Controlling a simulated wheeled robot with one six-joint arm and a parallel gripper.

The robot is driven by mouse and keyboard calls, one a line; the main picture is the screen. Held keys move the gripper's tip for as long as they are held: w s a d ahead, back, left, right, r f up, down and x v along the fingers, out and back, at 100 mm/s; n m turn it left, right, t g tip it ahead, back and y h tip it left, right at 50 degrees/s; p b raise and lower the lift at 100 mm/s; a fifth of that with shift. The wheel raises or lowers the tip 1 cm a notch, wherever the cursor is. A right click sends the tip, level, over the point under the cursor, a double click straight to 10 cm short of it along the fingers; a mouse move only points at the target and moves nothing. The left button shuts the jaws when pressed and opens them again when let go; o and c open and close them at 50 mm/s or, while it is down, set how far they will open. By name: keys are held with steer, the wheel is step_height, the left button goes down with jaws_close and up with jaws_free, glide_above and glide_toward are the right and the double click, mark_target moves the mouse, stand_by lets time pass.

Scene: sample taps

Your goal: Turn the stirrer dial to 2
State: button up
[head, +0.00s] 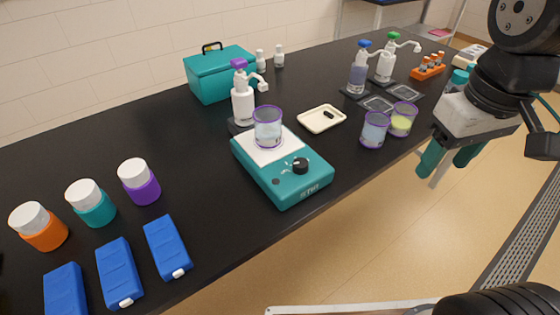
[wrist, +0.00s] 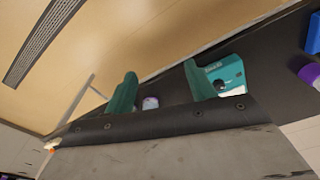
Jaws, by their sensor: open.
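The stirrer (head: 283,164) is a teal box with a white top plate, on the black bench near its front edge. Its black dial (head: 300,165) is on the front right of the top; the number it points to is too small to read. A clear beaker with a purple rim (head: 267,129) stands on the plate. My gripper (head: 448,157) is to the right of the stirrer, beyond the bench's front edge, with teal fingers open and empty.
Two beakers (head: 373,130) (head: 402,119) stand near the front edge between stirrer and gripper. A pump bottle (head: 243,104) stands behind the stirrer, and a cream tray (head: 321,119) lies to its right. Jars (head: 139,182) and blue boxes (head: 167,247) are at left. Floor is clear in front.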

steer(key=w+a+f+n+g, duration=0.1)
steer(key=w+a+f+n, duration=0.1)
steer(key=w+a+n, duration=0.7)
steer(key=n, duration=0.6)
glide_above(300, 162)
steer(key=shift+g, duration=0.3)
steer(key=f, duration=0.6)
steer(key=shift+w+f, duration=0.2)
steer(key=f, duration=0.7)
steer(key=shift+s+f, duration=0.2)
steer(key=shift+f, duration=0.1)
steer(key=c, duration=1)
